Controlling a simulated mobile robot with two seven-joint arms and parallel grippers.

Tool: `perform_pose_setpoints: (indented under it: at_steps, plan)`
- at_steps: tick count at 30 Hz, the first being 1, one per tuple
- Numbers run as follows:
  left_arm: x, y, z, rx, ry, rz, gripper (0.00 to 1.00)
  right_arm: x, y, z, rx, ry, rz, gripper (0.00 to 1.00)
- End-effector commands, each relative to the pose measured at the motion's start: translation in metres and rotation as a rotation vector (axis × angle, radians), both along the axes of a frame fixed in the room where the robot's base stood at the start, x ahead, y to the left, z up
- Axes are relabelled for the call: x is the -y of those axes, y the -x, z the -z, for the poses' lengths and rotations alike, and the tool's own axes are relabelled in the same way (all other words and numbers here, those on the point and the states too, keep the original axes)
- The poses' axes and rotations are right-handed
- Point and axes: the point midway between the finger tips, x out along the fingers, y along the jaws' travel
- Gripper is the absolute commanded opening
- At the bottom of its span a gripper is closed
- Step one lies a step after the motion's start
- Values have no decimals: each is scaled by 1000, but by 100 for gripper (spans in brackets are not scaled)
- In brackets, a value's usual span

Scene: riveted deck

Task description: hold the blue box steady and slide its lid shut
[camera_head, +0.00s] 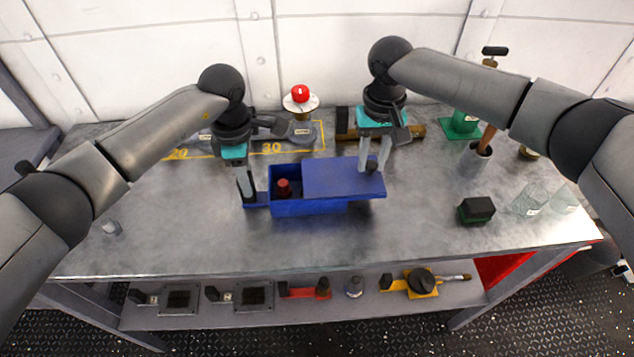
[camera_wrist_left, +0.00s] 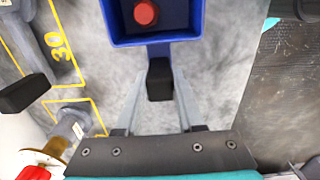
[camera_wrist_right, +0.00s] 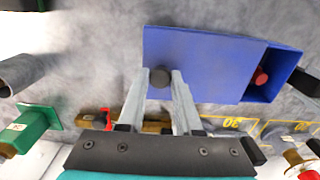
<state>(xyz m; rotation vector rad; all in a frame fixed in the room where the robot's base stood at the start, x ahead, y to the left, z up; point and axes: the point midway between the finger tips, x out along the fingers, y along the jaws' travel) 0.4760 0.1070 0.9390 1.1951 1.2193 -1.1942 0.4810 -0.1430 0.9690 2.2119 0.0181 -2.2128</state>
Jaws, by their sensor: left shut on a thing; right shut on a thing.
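The blue box (camera_head: 307,207) stands on the metal bench, its left part uncovered with a red-topped piece (camera_head: 284,187) inside. Its blue lid (camera_head: 335,179) covers the right part and sticks out past the box's right end. My left gripper (camera_head: 247,196) is shut on the box's handle at the left end; the dark grip (camera_wrist_left: 160,79) shows between its fingers in the left wrist view. My right gripper (camera_head: 373,168) is shut on the dark round knob (camera_wrist_right: 160,78) on the lid.
A black and green block (camera_head: 477,210) and clear pieces (camera_head: 540,200) lie to the right. A red button (camera_head: 300,93), a wrench-like tool (camera_head: 265,128) and a green stand (camera_head: 462,125) are behind. The bench front is clear.

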Motion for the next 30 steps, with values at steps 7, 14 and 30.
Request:
perform_pose_setpoints:
  at_steps: [7,14,30]
  plan:
    - [2,0,0,0,2,3,0,-9,0,-1,1,-6,-4,0]
    - [2,0,0,0,3,3,0,-15,1,-1,1,-6,-4,0]
    - [3,1,0,0,5,4,0,-29,1,-1,1,-6,-5,0]
